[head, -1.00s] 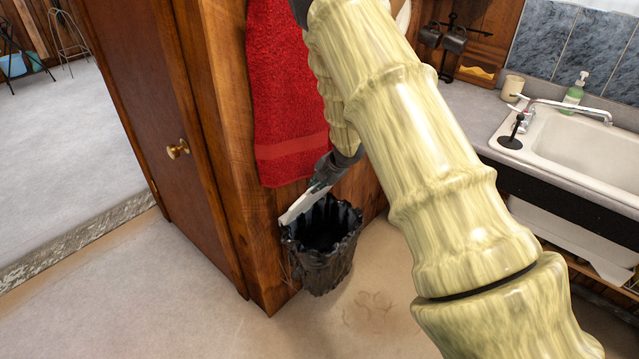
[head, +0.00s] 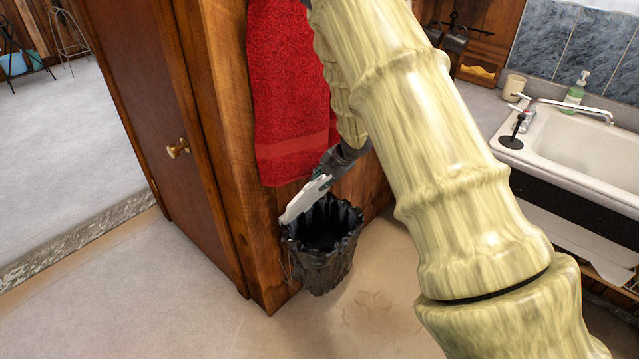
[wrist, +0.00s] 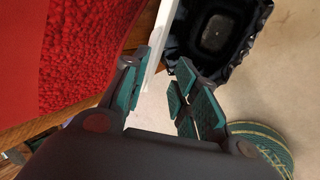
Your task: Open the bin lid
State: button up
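The black bin (head: 322,262) with a crinkled rim stands on the floor against the wooden wall. Its mouth is uncovered, and the dark inside with a pale patch at the bottom shows in the wrist view (wrist: 240,15). The white lid (head: 298,204) is tilted up at the bin's left side, by the wall. In the wrist view the lid (wrist: 152,50) is a narrow white strip seen nearly edge-on. My gripper (wrist: 164,65) is open, with the strip running between its fingers, closer to the left one. I cannot tell whether they touch. In the head view my gripper (head: 328,175) is at the lid's upper end.
A red towel (head: 288,100) hangs on the wall just above the bin, close beside my gripper. A wooden door (head: 140,110) is at the left. A counter with a white sink (head: 575,150) is at the right. The floor in front of the bin is clear.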

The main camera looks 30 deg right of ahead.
jog(key=v, duration=0.7)
jog(key=shift+r, duration=0.25)
